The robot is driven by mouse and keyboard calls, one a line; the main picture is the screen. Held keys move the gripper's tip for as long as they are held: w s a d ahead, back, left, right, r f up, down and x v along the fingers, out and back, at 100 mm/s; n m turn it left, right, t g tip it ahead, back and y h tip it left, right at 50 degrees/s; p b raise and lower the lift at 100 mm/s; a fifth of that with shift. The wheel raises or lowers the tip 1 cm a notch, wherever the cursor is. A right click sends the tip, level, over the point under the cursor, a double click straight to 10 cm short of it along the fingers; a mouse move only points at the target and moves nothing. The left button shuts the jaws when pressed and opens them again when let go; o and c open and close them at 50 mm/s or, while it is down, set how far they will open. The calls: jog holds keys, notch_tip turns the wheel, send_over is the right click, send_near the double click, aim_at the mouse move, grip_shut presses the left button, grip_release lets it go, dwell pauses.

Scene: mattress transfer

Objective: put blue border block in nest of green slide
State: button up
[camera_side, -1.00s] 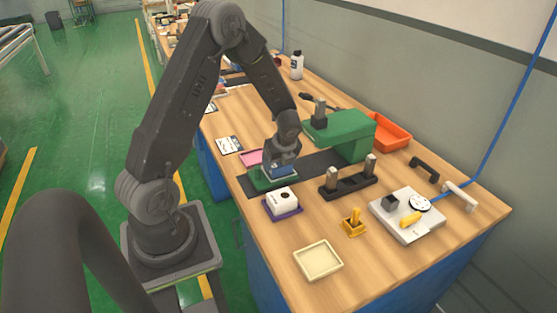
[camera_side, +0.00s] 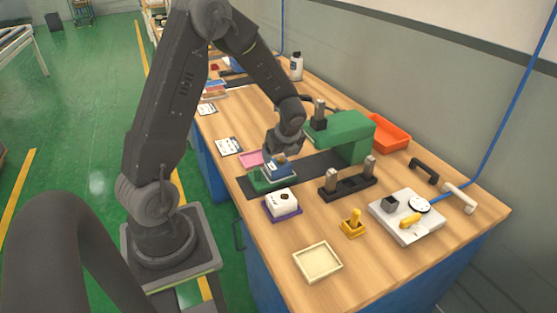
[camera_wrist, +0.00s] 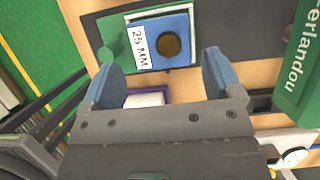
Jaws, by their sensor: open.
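The blue border block (camera_side: 273,172) rests on the green slide (camera_side: 262,185), at the front end of the dark strip. In the wrist view the block (camera_wrist: 178,28) shows a dark round spot and a "25 MM" label, with a pale edge around part of it. The slide's green round knob (camera_wrist: 108,57) is to its left. I cannot tell how deep the block sits in the nest. My gripper (camera_side: 278,156) is just above the block. In the wrist view its blue fingertips (camera_wrist: 160,70) are apart, with nothing between them.
A white block (camera_side: 284,201) on a purple tray stands in front of the slide. The green press (camera_side: 347,133) is behind to the right. A black holder (camera_side: 347,187) with metal posts, a yellow-handled piece (camera_side: 353,224) and a cream tray (camera_side: 317,262) stand nearby.

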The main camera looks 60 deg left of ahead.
jog(key=s+d+r+n+t+h, duration=0.1)
jog(key=s+d+r+n, duration=0.1)
jog(key=d+r+n, duration=0.35)
jog(key=s+d+r+n+t, duration=0.2)
jog(key=s+d+r, duration=0.1)
jog(key=d+r, duration=0.55)
jog(key=s+d+r+n+t+h, duration=0.2)
jog(key=s+d+r+n+h, duration=0.1)
jog(key=s+d+r+n, duration=0.4)
jog(key=s+d+n, duration=0.2)
jog(key=s+n, duration=0.1)
jog(key=shift+t+h, duration=0.3)
